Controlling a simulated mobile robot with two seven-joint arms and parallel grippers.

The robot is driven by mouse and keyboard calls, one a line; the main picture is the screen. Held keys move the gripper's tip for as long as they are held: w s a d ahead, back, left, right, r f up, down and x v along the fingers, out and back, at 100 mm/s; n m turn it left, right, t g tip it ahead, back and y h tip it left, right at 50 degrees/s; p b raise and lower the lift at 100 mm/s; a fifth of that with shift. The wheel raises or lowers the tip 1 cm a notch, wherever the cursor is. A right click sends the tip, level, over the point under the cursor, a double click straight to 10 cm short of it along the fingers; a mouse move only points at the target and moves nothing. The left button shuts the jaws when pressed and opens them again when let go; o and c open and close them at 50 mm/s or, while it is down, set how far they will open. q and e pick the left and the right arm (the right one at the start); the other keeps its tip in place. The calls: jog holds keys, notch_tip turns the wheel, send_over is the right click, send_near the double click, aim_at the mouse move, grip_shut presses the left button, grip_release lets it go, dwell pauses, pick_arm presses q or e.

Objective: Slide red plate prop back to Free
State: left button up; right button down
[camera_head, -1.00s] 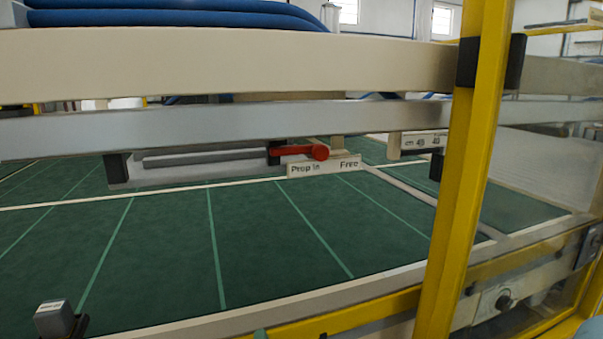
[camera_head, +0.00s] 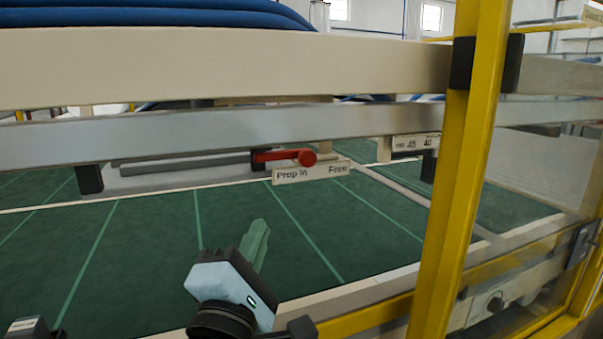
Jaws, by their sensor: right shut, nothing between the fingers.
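The red plate prop (camera_head: 284,156) is a short red bar with a round knob at its right end. It hangs under the grey rail, its left end at a black bracket. Below it a white label (camera_head: 312,172) reads "Prop In" at left and "Free" at right. The knob stands above the label, between the two words. My right gripper (camera_head: 258,238) rises from the bottom middle, its green fingers shut and empty. In the picture it is below and left of the knob, apart from it.
A yellow post (camera_head: 468,170) stands upright on the right. A cream beam (camera_head: 220,68) and a grey rail (camera_head: 220,135) cross above the prop. A green lined bed (camera_head: 145,240) lies beneath.

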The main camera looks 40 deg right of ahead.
dwell(0.3)
jog(key=p, duration=0.2)
send_near(299, 162)
jog(key=w+a+x, duration=0.1)
jog(key=x, duration=0.4)
jog(key=shift+s+d, duration=0.1)
jog(key=shift+d, duration=0.7)
pick_arm(q)
jog(key=shift+t, duration=0.5)
jog(key=w+r, duration=0.2)
jog(key=r, duration=0.1)
jog(key=shift+w+a+r, duration=0.1)
jog(key=shift+w+a, duration=0.25)
jog(key=shift+w, duration=0.05)
